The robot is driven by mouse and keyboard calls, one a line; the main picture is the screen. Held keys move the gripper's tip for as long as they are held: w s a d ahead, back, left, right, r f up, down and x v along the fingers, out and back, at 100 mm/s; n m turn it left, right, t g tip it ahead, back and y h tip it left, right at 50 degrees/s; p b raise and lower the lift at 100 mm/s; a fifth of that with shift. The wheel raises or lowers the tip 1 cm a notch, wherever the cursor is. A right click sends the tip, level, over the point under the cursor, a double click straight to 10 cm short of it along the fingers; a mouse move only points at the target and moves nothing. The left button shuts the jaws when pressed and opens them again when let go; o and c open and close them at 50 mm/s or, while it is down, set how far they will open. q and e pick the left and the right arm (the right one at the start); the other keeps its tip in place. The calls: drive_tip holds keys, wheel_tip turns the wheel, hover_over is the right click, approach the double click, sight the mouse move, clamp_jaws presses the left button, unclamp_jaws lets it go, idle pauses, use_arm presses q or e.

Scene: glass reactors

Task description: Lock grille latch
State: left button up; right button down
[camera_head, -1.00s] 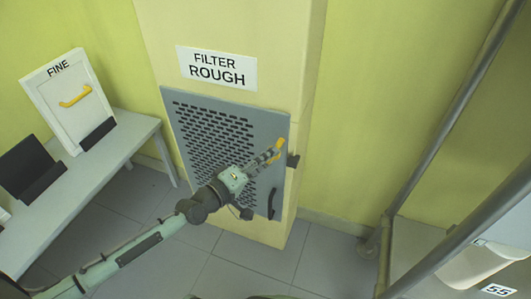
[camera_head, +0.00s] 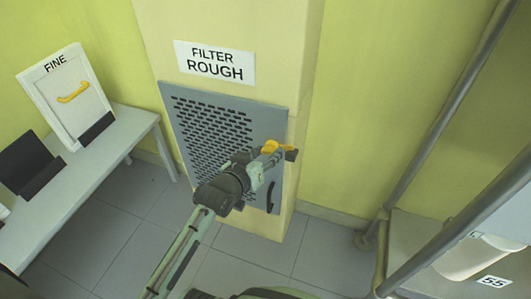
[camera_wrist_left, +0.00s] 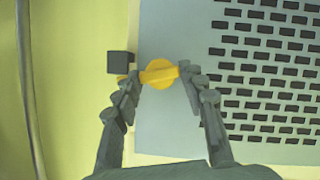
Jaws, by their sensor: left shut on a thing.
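The grey grille (camera_head: 205,124) is a slotted panel lying closed against the cream filter column, under the "FILTER ROUGH" sign. Its yellow latch (camera_head: 271,147) is at the panel's right edge and now reaches across toward a small dark catch block (camera_head: 291,154). In the left wrist view the latch (camera_wrist_left: 158,73) is between the fingers, with the dark block (camera_wrist_left: 120,62) to its left and a bit of yellow just below that block. My left gripper (camera_head: 267,158) is shut on the latch and partly hides it. My right gripper is out of view.
A black handle (camera_head: 270,197) is low on the grille's right side. A grey table (camera_head: 103,152) at left holds a white "FINE" filter (camera_head: 70,97) and a dark stand. A metal rail frame (camera_head: 440,140) stands at right. Floor between is clear.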

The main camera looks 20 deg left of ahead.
use_arm(q)
drive_tip(key=shift+d+m+y, duration=0.15)
drive_tip(key=shift+m+y, duration=0.55)
drive_tip(key=shift+m, duration=0.3)
drive_tip(key=o, duration=1.2)
drive_tip(key=shift+c, duration=0.2)
